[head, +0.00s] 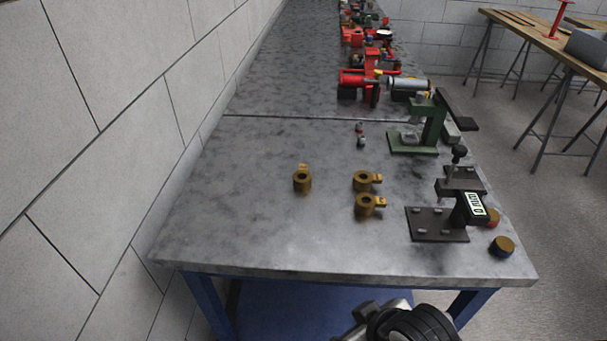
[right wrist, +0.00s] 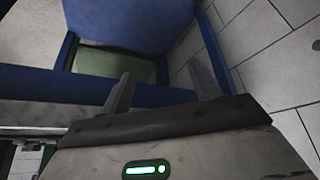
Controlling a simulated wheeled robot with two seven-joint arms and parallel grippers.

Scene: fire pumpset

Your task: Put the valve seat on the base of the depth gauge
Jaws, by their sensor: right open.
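Three brass ring-shaped parts with a side tab, which look like valve seats, stand on the grey table: one at the left (head: 302,181), one in the middle (head: 364,181) and one nearer (head: 366,206). The depth gauge (head: 470,207) stands at the right edge with a digital display. Its flat dark base (head: 424,226) carries a few small light pieces and no brass ring. My right arm shows at the bottom of the head view, below the table front. My right gripper (right wrist: 160,70) is open and empty in the right wrist view, away from the parts. My left gripper is out of view.
A green stand (head: 428,138) is behind the gauge. Two round brass-topped pieces (head: 502,246) (head: 491,217) lie right of it. Small pieces (head: 361,137) lie near the stand; red pump parts (head: 370,80) are farther back. The table's (head: 240,225) left and front are clear.

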